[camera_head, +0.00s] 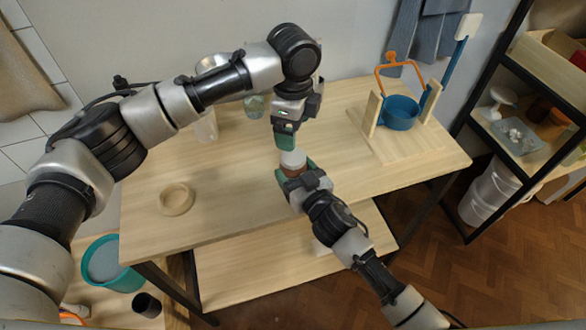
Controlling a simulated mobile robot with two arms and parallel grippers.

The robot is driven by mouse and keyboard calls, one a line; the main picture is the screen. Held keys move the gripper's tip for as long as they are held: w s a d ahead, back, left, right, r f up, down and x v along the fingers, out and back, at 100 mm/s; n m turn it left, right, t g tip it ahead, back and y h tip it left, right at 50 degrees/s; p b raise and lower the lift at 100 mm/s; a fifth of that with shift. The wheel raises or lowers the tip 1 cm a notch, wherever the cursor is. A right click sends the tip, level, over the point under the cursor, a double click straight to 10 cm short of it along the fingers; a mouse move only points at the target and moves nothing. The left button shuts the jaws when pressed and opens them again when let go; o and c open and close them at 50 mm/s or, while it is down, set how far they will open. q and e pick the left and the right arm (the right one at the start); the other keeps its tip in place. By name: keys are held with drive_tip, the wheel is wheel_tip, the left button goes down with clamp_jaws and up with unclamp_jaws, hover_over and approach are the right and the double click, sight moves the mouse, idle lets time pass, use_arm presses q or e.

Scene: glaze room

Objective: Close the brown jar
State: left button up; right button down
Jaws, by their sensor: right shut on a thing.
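The brown jar (294,173) is mostly hidden by my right gripper (292,170), which is shut on it above the wooden table's front part. A white round piece (293,158) sits on top of the brown part; it looks like a lid, but I cannot tell whether it is seated. My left gripper (285,138) points down just above the white piece, its green fingers close to it. I cannot tell whether the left fingers touch it or are open or shut.
On the wooden table (240,190) lie a pale ring (176,199) at left, a clear jar (254,105) behind, and a wooden stand with a blue pot (399,113) at back right. A black shelf (520,140) stands at right. A teal bucket (110,264) is at lower left.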

sight(293, 155)
use_arm(q)
drive_tip(key=n, duration=0.9)
drive_tip(key=shift+n, duration=0.3)
drive_tip(key=n, duration=0.6)
drive_tip(key=shift+n, duration=0.4)
drive_tip(key=n, duration=0.6)
drive_tip(key=shift+n, duration=0.4)
drive_tip(key=n, duration=0.7)
drive_tip(key=shift+f, duration=4)
